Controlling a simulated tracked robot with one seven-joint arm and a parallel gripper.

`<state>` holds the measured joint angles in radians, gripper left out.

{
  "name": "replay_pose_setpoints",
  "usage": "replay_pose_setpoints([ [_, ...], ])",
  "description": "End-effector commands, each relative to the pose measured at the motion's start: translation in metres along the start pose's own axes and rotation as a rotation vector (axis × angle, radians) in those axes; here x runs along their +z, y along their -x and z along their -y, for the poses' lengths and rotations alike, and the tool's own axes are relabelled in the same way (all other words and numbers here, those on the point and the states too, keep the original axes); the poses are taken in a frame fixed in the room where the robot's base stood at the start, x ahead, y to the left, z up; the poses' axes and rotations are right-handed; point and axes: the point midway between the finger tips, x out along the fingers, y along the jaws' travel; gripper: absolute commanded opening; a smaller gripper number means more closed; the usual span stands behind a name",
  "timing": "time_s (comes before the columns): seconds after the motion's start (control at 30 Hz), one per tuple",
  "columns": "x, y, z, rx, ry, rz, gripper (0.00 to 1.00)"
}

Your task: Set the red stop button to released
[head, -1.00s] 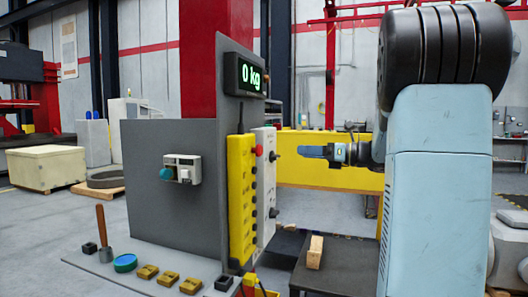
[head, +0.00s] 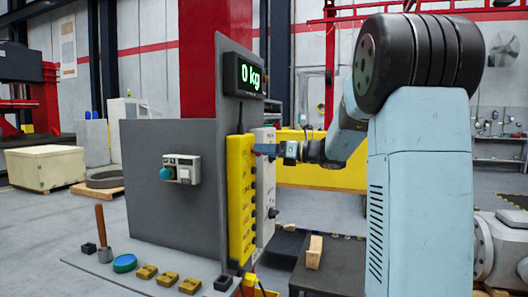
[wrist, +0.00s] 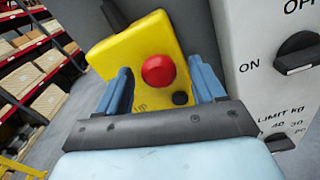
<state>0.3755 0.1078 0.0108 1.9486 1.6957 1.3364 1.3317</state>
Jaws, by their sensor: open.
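The red stop button (wrist: 158,70) is a round dome on the yellow control box (wrist: 112,48) in the wrist view. The yellow box also stands upright in the head view (head: 240,205).
A white panel (head: 265,195) with black knobs stands right beside the yellow box. A grey board (head: 165,135) with a teal knob (head: 167,173) is to the left. A wooden block (head: 314,252) lies on the dark low platform (head: 340,268).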

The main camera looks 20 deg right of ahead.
Motion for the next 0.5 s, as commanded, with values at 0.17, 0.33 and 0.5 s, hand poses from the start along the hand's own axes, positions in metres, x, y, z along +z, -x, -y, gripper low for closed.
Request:
replay_pose_setpoints([
  [0.17,-0.0001,-0.0023,-0.0002,0.001,0.000,0.000,0.69],
  [0.33,-0.0002,-0.0023,-0.0003,0.001,0.000,0.000,0.65],
  [0.5,-0.0002,-0.0024,-0.0004,0.001,0.000,0.000,0.49],
])
